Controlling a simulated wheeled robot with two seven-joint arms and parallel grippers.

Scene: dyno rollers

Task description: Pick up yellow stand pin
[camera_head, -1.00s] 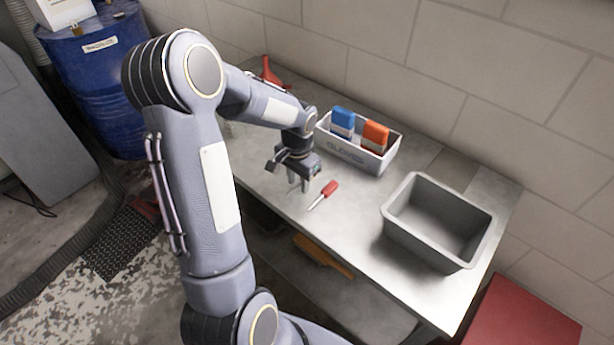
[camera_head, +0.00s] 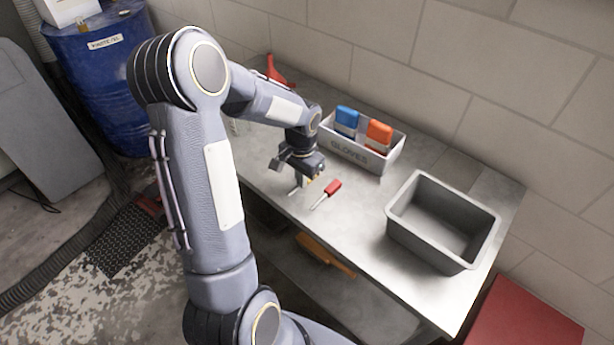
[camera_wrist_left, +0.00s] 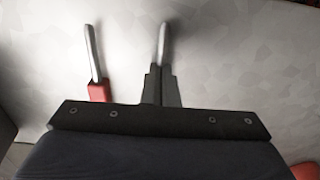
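My left gripper (camera_head: 312,190) is low over the grey table beside the red-handled tool. Its fingers are close together in the left wrist view (camera_wrist_left: 161,86), with a thin metal shaft (camera_wrist_left: 163,45) sticking out beyond them. In the head view a small yellow part, the yellow stand pin (camera_head: 311,181), shows at the fingers, with a metal shaft (camera_head: 294,190) to their left. Most of the pin is hidden by the fingers; whether it touches the table is unclear. My right gripper is in neither view.
A red-handled tool (camera_head: 333,187) lies just right of the gripper, and also shows in the left wrist view (camera_wrist_left: 99,92). A white bin (camera_head: 392,160) with blue and orange items stands behind. An empty grey bin (camera_head: 412,232) stands at right.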

